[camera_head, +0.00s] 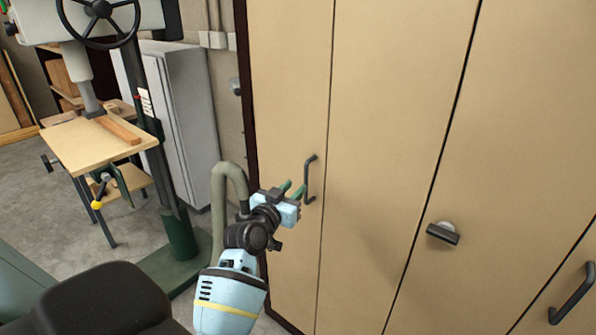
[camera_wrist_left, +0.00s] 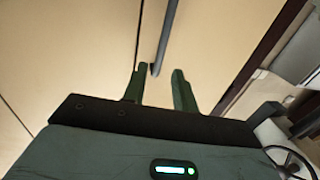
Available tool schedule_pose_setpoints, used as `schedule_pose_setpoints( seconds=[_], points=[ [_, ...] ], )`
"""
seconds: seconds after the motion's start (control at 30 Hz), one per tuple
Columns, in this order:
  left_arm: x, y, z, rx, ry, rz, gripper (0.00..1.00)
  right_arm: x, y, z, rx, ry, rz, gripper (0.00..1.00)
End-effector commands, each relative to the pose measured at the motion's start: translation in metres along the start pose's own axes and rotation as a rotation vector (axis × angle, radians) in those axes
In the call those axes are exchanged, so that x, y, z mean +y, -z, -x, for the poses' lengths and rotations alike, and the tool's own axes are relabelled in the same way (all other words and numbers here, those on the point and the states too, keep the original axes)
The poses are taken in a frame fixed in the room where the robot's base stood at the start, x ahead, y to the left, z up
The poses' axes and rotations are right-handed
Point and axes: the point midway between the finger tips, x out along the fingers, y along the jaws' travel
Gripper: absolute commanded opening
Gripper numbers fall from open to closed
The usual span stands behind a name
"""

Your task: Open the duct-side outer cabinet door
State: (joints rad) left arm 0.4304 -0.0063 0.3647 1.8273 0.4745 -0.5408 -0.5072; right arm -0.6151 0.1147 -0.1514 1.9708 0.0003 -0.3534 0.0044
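The leftmost cabinet door (camera_head: 285,90), beside the grey-green hose, is tan and stands closed. Its dark vertical bar handle (camera_head: 309,178) is near the door's right edge. My left gripper (camera_head: 293,189) points at this handle from the left, close to its lower half. In the left wrist view, its two green fingers (camera_wrist_left: 158,85) are apart. The lower end of the handle (camera_wrist_left: 168,35) shows between the fingertips there; I cannot tell whether they touch it. My right gripper is out of view.
More tan doors (camera_head: 395,90) stand to the right, with a dark latch knob (camera_head: 443,233) and another bar handle (camera_head: 572,293). The hose (camera_head: 218,200) rises just left of my arm. A drill press with a wooden table (camera_head: 85,150) and a grey locker (camera_head: 190,110) stand left.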

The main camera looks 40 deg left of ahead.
Motion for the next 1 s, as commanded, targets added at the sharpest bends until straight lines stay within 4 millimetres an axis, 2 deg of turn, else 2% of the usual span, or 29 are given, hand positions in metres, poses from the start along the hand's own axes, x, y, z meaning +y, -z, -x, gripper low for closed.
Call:
schedule_pose_setpoints(
  seconds=[0.33, 0.73, 1.0],
  points=[
    [-0.002, 0.005, -0.009, 0.01, 0.002, 0.006, 0.28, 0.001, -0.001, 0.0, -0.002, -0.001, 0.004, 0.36],
    [-0.002, 0.005, -0.061, 0.009, 0.002, 0.004, 0.28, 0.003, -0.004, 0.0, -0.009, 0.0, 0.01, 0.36],
    [-0.002, 0.006, -0.079, 0.009, 0.002, 0.004, 0.28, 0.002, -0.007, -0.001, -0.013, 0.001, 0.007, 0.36]
  ],
)
